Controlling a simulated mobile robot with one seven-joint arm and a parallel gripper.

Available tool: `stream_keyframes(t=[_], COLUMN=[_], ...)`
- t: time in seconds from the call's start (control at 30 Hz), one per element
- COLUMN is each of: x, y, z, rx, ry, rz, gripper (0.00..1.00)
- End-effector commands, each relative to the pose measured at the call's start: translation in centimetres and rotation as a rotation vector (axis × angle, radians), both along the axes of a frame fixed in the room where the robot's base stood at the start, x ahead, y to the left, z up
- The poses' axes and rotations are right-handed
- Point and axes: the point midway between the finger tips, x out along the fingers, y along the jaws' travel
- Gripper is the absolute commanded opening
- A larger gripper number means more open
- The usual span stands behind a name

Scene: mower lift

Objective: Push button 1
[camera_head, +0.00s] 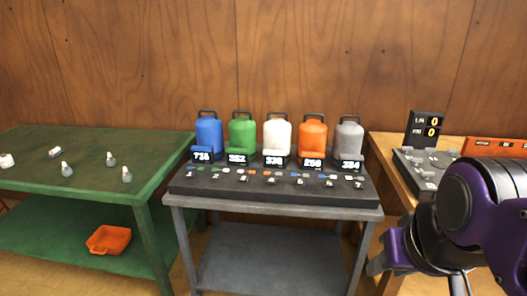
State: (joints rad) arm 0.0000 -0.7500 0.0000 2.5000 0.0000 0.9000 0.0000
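No button marked 1 can be made out. A black console (335,198) on the middle table carries a row of small coloured and pale controls (271,174), with several whitish pieces in front of them. They are too small to tell apart as buttons. A second panel (404,165) with small pale controls lies on the wooden table at right, partly behind my arm. My purple and black arm fills the lower right. A grey part at its lower left end (378,265) may belong to my gripper, but its fingers are not clear. It is apart from both panels.
Blue (208,136), green, white, orange and grey canisters stand behind the console with number displays. A green table (100,178) at left holds small whitish items, with an orange tray (108,240) below. A wooden wall stands behind.

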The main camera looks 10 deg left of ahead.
Motion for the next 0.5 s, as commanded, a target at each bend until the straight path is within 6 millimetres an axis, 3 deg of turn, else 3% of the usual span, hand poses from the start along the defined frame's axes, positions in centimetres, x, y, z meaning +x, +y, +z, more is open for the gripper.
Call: stream_keyframes(t=[0.03,0.2,0.5], x=[0.0,0.0,0.0], y=[0.0,0.0,0.0], z=[0.0,0.0,0.0], rx=[0.0,0.0,0.0], ry=[0.0,0.0,0.0], rz=[0.0,0.0,0.0], gripper=[0.27,0.0,0.0])
